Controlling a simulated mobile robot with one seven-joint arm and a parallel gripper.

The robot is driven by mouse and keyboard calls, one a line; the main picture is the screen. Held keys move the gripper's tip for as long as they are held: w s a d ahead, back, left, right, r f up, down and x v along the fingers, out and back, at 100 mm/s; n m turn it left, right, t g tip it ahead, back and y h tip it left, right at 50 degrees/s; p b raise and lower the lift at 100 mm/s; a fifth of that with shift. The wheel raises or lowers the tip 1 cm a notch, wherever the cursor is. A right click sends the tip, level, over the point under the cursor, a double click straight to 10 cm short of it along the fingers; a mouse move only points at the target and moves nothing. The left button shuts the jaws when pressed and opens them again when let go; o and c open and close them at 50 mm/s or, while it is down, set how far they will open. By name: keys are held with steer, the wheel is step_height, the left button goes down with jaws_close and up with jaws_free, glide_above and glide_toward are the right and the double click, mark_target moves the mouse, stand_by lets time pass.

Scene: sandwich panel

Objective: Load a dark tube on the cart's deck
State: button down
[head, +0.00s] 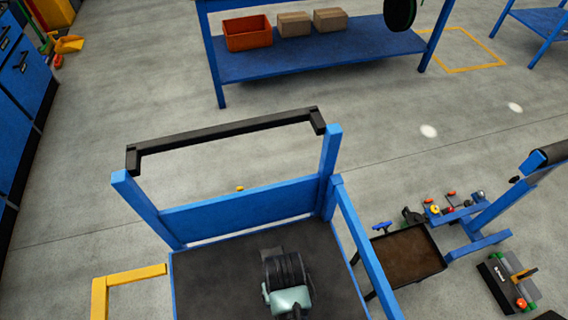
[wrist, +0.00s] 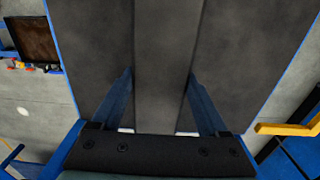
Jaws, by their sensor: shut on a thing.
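The cart is a blue frame with a black push bar and a dark deck (head: 210,290), at the bottom centre of the head view. In the wrist view the deck (wrist: 90,50) fills most of the picture. My gripper (head: 284,264) is over the deck in the head view, seen from behind. In the wrist view its two blue fingers (wrist: 160,78) stand on either side of a dark grey tube (wrist: 168,50) and are shut on it. The tube runs up the picture over the deck. Whether it touches the deck, I cannot tell. In the head view I cannot make the tube out.
Blue rails (head: 368,250) border the deck. A brown tray (head: 408,257) and a blue stand with a dark roll (head: 550,152) are on the right. A toolbox (head: 508,283) lies on the floor. A blue workbench (head: 300,63) holds an orange bin (head: 247,34) at the back.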

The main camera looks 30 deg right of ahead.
steer(key=shift+w+f+b, duration=0.15)
steer(key=shift+f+b, duration=0.3)
steer(key=shift+f, duration=2.2)
steer(key=shift+f, duration=0.1)
jaws_free()
steer(key=shift+f, duration=0.1)
